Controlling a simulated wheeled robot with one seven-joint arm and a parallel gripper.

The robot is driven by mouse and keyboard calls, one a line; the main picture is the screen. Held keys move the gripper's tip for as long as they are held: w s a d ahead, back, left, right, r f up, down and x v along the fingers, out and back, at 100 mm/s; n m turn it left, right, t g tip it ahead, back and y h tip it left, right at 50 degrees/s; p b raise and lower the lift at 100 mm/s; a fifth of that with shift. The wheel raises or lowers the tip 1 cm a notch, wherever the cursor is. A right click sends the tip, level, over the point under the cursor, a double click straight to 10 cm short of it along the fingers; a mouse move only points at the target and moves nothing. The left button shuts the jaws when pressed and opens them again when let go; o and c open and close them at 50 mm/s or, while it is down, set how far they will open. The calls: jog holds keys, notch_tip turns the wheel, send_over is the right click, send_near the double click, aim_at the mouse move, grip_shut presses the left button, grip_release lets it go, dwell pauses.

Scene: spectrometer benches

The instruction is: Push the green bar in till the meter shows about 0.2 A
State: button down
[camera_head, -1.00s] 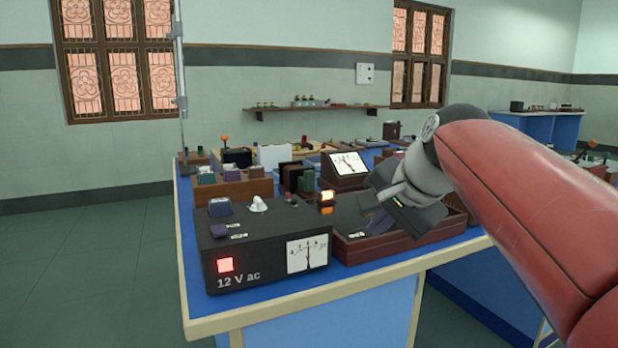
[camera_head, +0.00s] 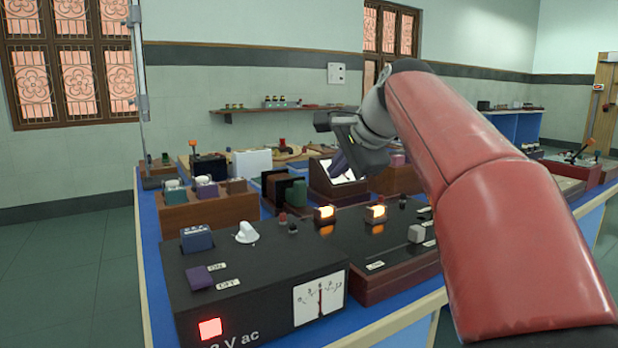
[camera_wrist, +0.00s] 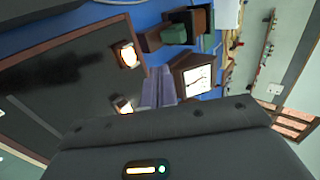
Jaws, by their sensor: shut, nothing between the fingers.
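A dark green upright piece (camera_head: 296,194), which may be the green bar, stands beside brown blocks behind the black supply box. A green piece (camera_wrist: 203,20) also shows at the top of the wrist view. A sloped meter in a wooden case (camera_head: 322,182) stands just right of it, its dial partly hidden by my gripper. The dial (camera_wrist: 200,79) shows in the wrist view, too small to read. My gripper (camera_head: 341,165) is shut and empty, in front of the meter in the head view. Its purple-grey fingers (camera_wrist: 159,82) appear together in the wrist view.
A black 12 V ac box (camera_head: 255,275) with a knob, a red lit lamp and a panel dial (camera_head: 320,299) fills the bench front. Two lit lamps (camera_head: 325,213) (camera_head: 376,212) stand on the panels behind.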

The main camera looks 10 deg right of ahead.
aim_at(302, 183)
jog(key=b+x, duration=0.1)
jog(key=x, duration=0.8)
jog(key=shift+w+f, duration=0.1)
jog(key=shift+f, duration=0.2)
jog(key=w, duration=0.1)
jog(key=w+a, duration=0.1)
jog(key=w, duration=0.1)
jog(key=shift+r+p, duration=0.1)
jog(key=shift+p, duration=0.25)
jog(key=shift+w+a, duration=0.15)
jog(key=shift+w, duration=0.25)
jog(key=shift+w+a+r+p, duration=0.15)
jog(key=shift+w+r+p, duration=0.1)
jog(key=shift+w+p, duration=0.4)
jog(key=shift+w+a+p, duration=0.15)
jog(key=shift+w+p, duration=0.2)
jog(key=shift+p, duration=0.35)
jog(key=shift+w+a+f, duration=0.15)
jog(key=shift+w+f, duration=0.1)
jog(key=shift+w, duration=0.2)
jog(key=shift+s, duration=0.1)
